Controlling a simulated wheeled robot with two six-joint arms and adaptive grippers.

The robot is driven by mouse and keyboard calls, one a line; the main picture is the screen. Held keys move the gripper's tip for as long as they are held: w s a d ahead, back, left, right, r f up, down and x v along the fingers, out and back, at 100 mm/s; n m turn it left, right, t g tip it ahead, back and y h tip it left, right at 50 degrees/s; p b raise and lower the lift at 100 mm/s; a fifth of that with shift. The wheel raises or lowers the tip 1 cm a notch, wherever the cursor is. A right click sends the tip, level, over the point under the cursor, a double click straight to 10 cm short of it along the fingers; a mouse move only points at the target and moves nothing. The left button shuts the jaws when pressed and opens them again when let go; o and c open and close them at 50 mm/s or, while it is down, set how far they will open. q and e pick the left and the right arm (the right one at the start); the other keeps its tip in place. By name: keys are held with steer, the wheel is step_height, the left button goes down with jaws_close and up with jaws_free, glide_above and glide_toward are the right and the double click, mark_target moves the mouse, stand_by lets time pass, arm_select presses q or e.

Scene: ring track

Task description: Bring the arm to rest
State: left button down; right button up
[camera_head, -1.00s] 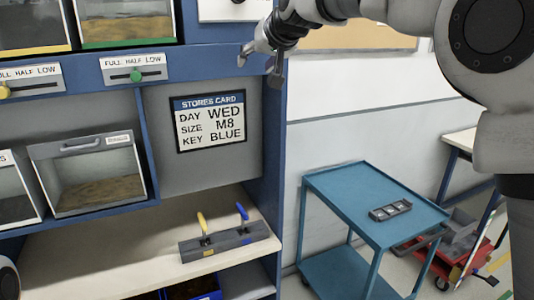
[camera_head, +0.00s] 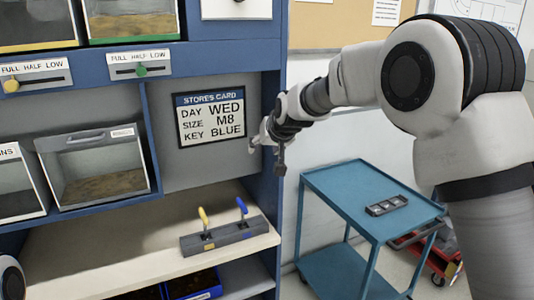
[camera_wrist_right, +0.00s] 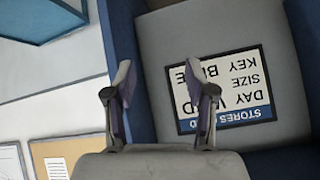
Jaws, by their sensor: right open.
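My right arm (camera_head: 440,110) comes in from the right in the head view. Its gripper (camera_head: 266,154) is open and empty, in front of the blue cabinet's right side, beside the stores card (camera_head: 211,116). In the right wrist view the two fingers (camera_wrist_right: 165,103) stand apart with nothing between them, and the stores card (camera_wrist_right: 222,90) shows upside down behind them. My left gripper is not in view; only a small rounded white part shows at the lower left edge of the head view.
A grey block (camera_head: 222,239) with a yellow and a blue key stands on the cabinet's shelf (camera_head: 110,262). A blue trolley (camera_head: 335,185) with a small dark tray (camera_head: 387,205) stands right of the cabinet. A red cart (camera_head: 446,262) is behind it. Clear-fronted bins (camera_head: 95,170) fill the cabinet's left.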

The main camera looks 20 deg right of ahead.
steer(key=shift+s+f, duration=0.1)
steer(key=shift+f, duration=0.4)
